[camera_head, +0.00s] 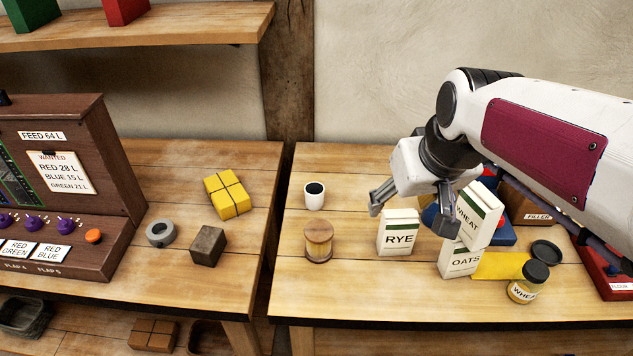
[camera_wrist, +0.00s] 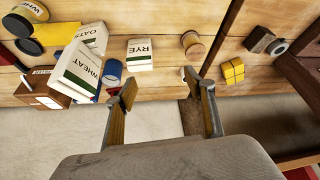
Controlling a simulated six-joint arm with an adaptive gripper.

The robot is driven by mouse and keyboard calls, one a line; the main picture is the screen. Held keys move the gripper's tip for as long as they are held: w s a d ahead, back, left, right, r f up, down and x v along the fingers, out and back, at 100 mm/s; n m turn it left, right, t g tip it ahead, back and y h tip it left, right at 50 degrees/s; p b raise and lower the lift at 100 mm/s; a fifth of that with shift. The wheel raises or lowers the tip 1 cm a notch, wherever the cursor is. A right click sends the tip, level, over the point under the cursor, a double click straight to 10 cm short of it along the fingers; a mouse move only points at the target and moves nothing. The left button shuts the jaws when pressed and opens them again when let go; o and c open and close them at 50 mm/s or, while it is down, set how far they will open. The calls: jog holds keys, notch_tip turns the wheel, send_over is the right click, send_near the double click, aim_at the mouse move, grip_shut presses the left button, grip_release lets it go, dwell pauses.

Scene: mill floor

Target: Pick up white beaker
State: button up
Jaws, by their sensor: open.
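The white beaker (camera_head: 314,202), a small white cup with a dark inside, stands upright on the right wooden table, behind a wooden spool (camera_head: 318,240). In the wrist view the beaker (camera_wrist: 183,73) is mostly hidden behind one finger; only a small white bit shows. My gripper (camera_head: 409,217) is open and empty, to the right of the beaker and apart from it, above the RYE box (camera_head: 399,240). In the wrist view my gripper (camera_wrist: 168,88) shows its two fingers spread wide with nothing between them.
A gap separates this table from the left one, which holds a yellow block bundle (camera_head: 227,194). The table left of the spool is clear.

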jog(key=w+a+f+n, duration=0.1)
jog(key=w+a+f, duration=0.25)
jog(key=w, duration=0.35)
jog(key=w+a+f+n, duration=0.1)
jog(key=w+a+f, duration=0.25)
jog(key=w, duration=0.35)
jog(key=n+g+y, duration=0.1)
jog(key=n, duration=0.1)
send_over(316, 198)
notch_tip(316, 198, down, 11)
jog(key=shift+s+d, duration=0.25)
jog(key=shift+f, duration=0.1)
jog(key=shift+x, duration=1.2)
jog(key=shift+w+f, duration=0.1)
jog(key=shift+x, duration=2.5)
jog(key=shift+w+d, duration=0.15)
jog(key=shift+w, duration=0.05)
